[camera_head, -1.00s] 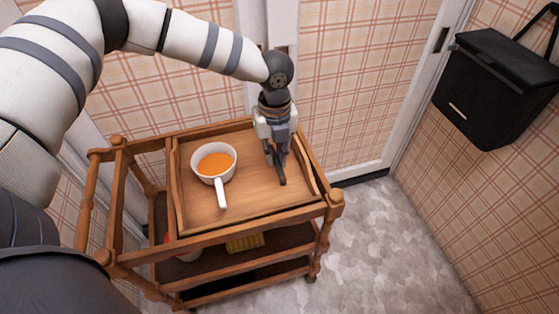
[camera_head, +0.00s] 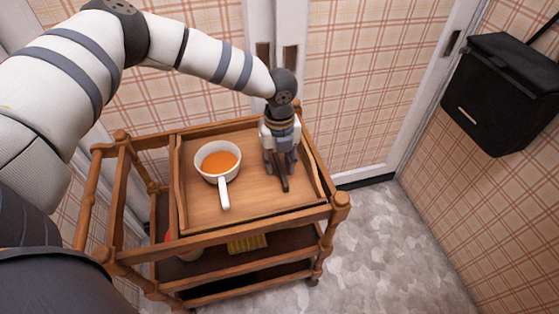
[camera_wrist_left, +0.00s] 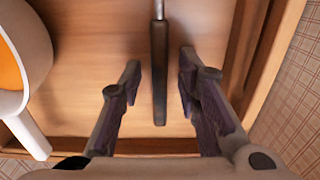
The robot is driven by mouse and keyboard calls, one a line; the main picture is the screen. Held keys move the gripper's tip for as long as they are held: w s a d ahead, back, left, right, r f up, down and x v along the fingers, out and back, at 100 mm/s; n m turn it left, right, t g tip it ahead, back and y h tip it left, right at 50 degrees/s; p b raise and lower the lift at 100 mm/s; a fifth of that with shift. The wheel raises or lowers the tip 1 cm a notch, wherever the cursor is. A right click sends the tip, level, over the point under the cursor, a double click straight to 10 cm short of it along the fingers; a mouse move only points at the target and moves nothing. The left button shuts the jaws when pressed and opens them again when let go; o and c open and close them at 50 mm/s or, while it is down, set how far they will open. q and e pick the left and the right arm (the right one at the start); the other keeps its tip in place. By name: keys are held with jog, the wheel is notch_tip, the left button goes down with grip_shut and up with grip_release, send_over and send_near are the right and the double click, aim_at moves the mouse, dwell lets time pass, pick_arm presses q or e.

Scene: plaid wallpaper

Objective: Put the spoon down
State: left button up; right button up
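The spoon (camera_wrist_left: 160,72) lies on the wooden tray (camera_head: 240,196), its dark handle pointing towards the near side. In the head view the dark handle (camera_head: 285,184) shows below my left gripper (camera_head: 280,164). In the left wrist view the fingers of the left gripper (camera_wrist_left: 159,74) are open on both sides of the handle, with a gap on each side. The bowl end of the spoon is out of sight. My right gripper is in neither view.
A white handled pan (camera_head: 217,160) with orange contents stands left of the spoon on the tray. The tray is on a wooden trolley (camera_head: 341,200) with rails.

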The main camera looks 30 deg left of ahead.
pick_arm(q)
jog(key=shift+r, duration=0.25)
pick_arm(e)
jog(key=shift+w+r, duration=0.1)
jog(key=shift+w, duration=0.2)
